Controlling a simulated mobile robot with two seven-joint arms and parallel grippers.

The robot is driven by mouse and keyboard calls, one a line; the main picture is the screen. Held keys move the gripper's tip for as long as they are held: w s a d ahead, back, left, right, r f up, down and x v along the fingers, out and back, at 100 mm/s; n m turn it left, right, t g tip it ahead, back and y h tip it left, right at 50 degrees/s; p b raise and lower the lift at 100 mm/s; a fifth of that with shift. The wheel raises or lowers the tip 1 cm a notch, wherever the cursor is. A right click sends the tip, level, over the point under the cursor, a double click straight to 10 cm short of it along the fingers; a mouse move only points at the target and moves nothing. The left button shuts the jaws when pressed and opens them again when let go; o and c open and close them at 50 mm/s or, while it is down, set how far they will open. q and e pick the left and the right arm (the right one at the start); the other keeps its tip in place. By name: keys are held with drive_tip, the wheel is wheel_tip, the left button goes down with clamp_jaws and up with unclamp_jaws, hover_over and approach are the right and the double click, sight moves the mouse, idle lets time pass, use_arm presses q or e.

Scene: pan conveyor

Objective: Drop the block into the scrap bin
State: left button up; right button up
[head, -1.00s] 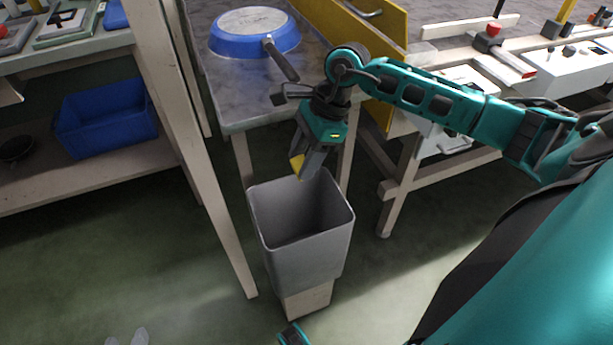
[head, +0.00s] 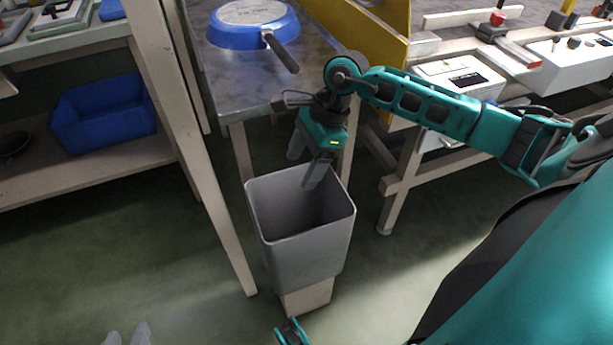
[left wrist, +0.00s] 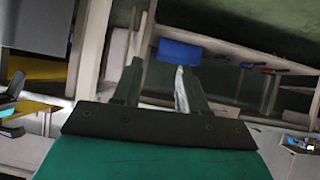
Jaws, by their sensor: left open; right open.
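The grey scrap bin (head: 305,255) stands upright on a pale block-like support beside the metal table. My right gripper (head: 308,172) points down over the bin, jaws apart and empty. One finger reaches down inside the rim near the back right. The yellow block does not show in any current view. The bin's floor is hidden by its front wall and shadow. My left gripper (left wrist: 155,72) is open and empty in the left wrist view. In the head view only a small teal part of my left arm shows at the bottom edge.
A blue pan (head: 255,28) lies upside down on the metal table (head: 240,85) behind the bin. A yellow panel (head: 370,45) stands at its right. A blue crate (head: 105,115) sits on the low shelf at left. A wooden post (head: 190,150) stands left of the bin.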

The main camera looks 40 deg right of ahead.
drive_tip(key=p+v, duration=0.2)
drive_tip(key=v, duration=1.1)
drive_tip(key=shift+p, duration=0.4)
drive_tip(key=shift+s+f, duration=0.1)
